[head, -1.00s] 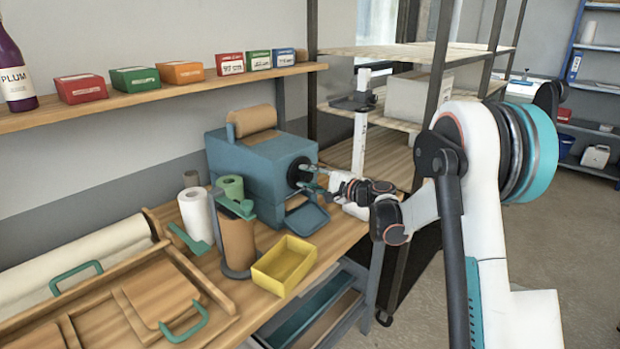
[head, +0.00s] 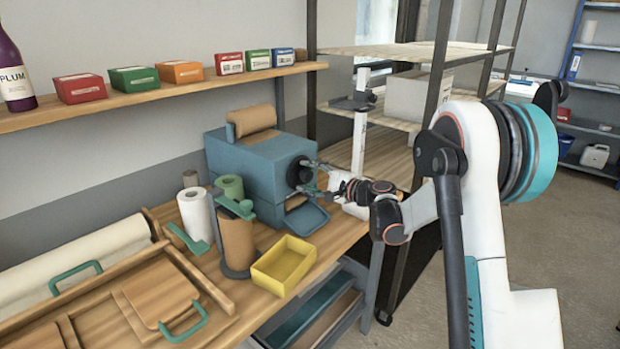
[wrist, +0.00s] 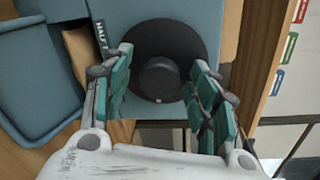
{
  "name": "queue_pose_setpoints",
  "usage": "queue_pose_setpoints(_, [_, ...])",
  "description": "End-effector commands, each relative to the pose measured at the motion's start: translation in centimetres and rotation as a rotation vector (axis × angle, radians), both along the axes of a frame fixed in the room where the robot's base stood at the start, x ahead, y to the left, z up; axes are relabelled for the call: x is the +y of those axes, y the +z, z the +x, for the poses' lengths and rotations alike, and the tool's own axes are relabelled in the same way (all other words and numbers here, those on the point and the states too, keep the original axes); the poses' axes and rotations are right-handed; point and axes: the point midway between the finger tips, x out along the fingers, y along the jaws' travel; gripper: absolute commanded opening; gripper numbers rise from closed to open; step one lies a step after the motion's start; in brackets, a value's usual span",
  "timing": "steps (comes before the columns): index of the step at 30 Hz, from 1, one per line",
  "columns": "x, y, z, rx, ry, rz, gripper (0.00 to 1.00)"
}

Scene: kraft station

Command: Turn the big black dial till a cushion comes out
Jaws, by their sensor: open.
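The big black dial (wrist: 160,79) is on the front face of a blue machine (head: 255,165). In the wrist view it is a dark disc with a raised round knob, near the picture's middle. In the head view the dial (head: 299,171) is partly covered by my fingers. My gripper (wrist: 163,95) is open, with its teal finger pads on either side of the knob and a gap on both sides. It also shows in the head view (head: 312,177), coming in from the right. A roll of brown paper (head: 253,120) sits on top of the machine. I see no cushion in the blue tray (head: 306,219).
A yellow bin (head: 284,266) stands on the bench in front of the machine. A brown roll on a stand (head: 237,245) and a white roll (head: 195,215) stand to the left. A white post (head: 360,140) and shelving are behind my gripper.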

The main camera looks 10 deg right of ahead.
Motion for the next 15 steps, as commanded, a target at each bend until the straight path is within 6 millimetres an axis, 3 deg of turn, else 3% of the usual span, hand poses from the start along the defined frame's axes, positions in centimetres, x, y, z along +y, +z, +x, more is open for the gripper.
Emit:
queue_pose_setpoints(5, [-0.9,0.1,-1.1,0.000,-0.001,0.000,0.54])
queue_pose_setpoints(15, [-5.0,0.7,-6.4,0.001,-0.004,0.000,0.54])
